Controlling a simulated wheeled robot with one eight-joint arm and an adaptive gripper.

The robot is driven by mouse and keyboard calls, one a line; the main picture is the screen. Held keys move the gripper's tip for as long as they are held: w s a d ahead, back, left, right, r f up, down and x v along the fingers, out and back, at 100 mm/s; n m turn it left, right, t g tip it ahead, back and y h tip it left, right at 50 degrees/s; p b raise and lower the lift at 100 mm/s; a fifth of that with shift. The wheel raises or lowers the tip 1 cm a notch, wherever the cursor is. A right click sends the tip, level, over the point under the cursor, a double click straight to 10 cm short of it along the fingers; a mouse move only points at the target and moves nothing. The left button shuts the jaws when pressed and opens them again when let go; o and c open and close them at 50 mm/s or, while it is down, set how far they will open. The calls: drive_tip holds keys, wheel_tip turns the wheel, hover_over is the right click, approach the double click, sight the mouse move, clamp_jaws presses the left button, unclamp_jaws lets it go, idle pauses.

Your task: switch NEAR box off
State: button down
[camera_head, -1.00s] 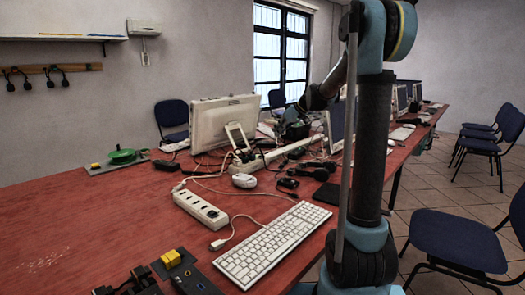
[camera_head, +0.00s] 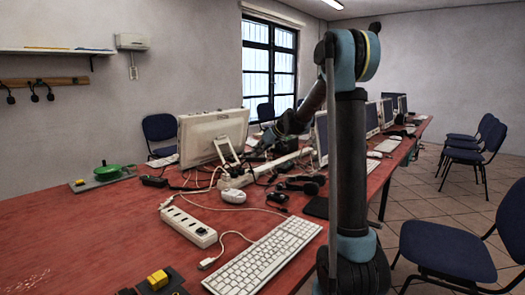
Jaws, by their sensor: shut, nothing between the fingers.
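The nearer white power strip (camera_head: 189,226) lies on the red table in front of the monitor, and I take it for the NEAR box. Dark sockets show along its top. Its switch is too small to make out. My gripper (camera_head: 268,140) is behind and right of the monitor's stand, above the far strip and well away from the near one. It is small and dark here, shut, with nothing seen in it.
The table's left part (camera_head: 80,230) is clear.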

hover_over(251, 171)
drive_tip(key=w, duration=0.1)
drive_tip(key=f, duration=0.5)
drive_tip(key=shift+w+d+f, duration=0.15)
drive_tip(key=shift+d+f, duration=0.05)
drive_tip(key=shift+d, duration=0.2)
drive_tip(key=shift+f, duration=0.6)
drive_tip(key=shift+d, duration=0.1)
